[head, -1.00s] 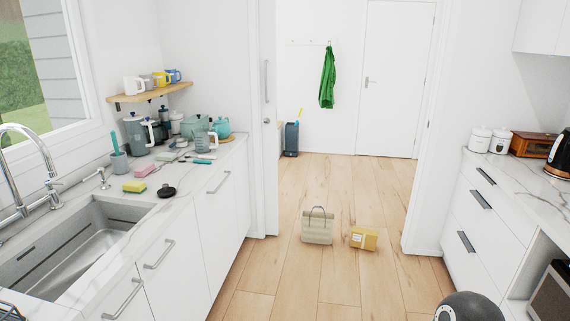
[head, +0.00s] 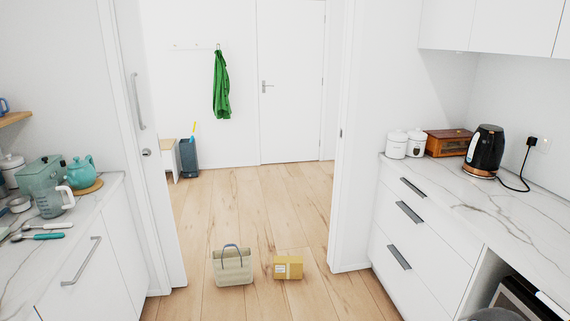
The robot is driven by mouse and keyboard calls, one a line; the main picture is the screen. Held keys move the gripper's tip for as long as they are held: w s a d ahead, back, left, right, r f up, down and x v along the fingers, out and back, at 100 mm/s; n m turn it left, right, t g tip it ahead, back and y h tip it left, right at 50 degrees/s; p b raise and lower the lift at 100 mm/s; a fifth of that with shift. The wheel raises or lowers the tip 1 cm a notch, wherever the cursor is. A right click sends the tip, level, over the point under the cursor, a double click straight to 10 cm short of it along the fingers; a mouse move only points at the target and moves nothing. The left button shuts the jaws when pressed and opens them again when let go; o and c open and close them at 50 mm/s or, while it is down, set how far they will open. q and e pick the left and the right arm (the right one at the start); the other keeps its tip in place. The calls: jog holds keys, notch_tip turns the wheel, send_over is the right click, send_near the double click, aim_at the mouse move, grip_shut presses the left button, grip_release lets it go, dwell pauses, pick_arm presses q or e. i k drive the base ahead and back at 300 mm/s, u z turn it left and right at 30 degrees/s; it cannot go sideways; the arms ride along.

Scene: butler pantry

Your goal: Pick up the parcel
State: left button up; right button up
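The parcel (head: 288,268) is a small tan cardboard box with a pale label on its front. It lies on the wooden floor in the head view, low and near the middle, in the doorway. A beige bag (head: 232,268) with a dark handle stands just left of it, with a narrow gap between them. Neither of my grippers shows in this view. A dark rounded shape at the bottom right edge is probably part of my arm.
A counter with drawers (head: 425,225) runs along the right, bearing canisters and a black kettle (head: 484,152). A counter with a glass jug (head: 50,195) stands at left. The door frame (head: 345,200) narrows the passage. The floor (head: 225,205) beyond the parcel is clear.

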aim_at(284, 266)
jog(key=z, duration=0.2)
jog(key=i, duration=2.7)
jog(key=u, duration=0.5)
jog(key=i, duration=1.2)
jog(key=u, duration=0.4)
